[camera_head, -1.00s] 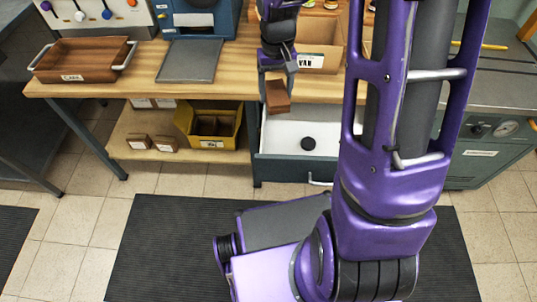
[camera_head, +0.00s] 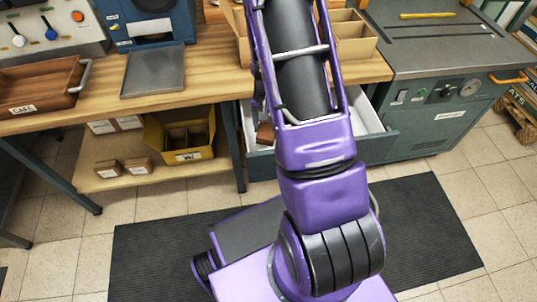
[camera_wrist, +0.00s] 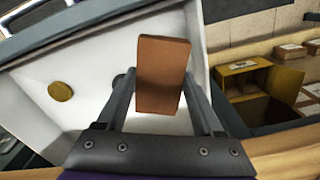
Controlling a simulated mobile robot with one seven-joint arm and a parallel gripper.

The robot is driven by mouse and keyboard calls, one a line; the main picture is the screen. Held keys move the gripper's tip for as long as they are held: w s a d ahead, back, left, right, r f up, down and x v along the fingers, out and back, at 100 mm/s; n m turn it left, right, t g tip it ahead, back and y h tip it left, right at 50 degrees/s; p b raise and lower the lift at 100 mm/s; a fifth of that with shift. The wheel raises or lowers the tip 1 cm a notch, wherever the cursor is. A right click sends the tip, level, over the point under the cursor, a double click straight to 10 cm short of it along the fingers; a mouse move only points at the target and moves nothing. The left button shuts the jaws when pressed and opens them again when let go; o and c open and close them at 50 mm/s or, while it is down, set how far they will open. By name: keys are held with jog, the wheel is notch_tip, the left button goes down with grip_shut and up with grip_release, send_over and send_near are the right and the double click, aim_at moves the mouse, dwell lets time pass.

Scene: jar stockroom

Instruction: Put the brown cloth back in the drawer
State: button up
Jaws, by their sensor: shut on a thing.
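The brown cloth (camera_wrist: 163,75) is a folded, block-like piece in the wrist view. My gripper (camera_wrist: 158,92) is shut on it, one finger on each side. The open drawer (camera_wrist: 90,60) has a white inside and lies behind the cloth, which overlaps its right wall in that view. In the head view the drawer (camera_head: 372,117) is partly hidden by my arm. A small part of the cloth (camera_head: 264,134) shows left of the arm, by the drawer's left end. The gripper itself is mostly hidden there. I cannot tell whether the cloth touches the drawer.
A gold disc (camera_wrist: 60,90) lies in the drawer. A yellow bin (camera_head: 182,145) and small brown boxes (camera_head: 137,167) stand on the lower shelf at left. Above are the wooden worktop (camera_head: 215,88), a brown tray (camera_head: 40,83) and a grey plate (camera_head: 154,72).

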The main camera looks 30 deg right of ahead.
jog(key=f, duration=0.6)
jog(key=shift+s+d+b, duration=0.1)
jog(key=shift+d+b, duration=0.2)
jog(key=shift+b, duration=0.05)
jog(key=shift+f, duration=2.25)
jog(key=shift+f+b, duration=0.2)
jog(key=shift+b, duration=0.2)
jog(key=o, duration=1.3)
notch_tip(320, 180, up, 12)
jog(key=shift+r+p, duration=0.2)
jog(key=shift+p, duration=0.7)
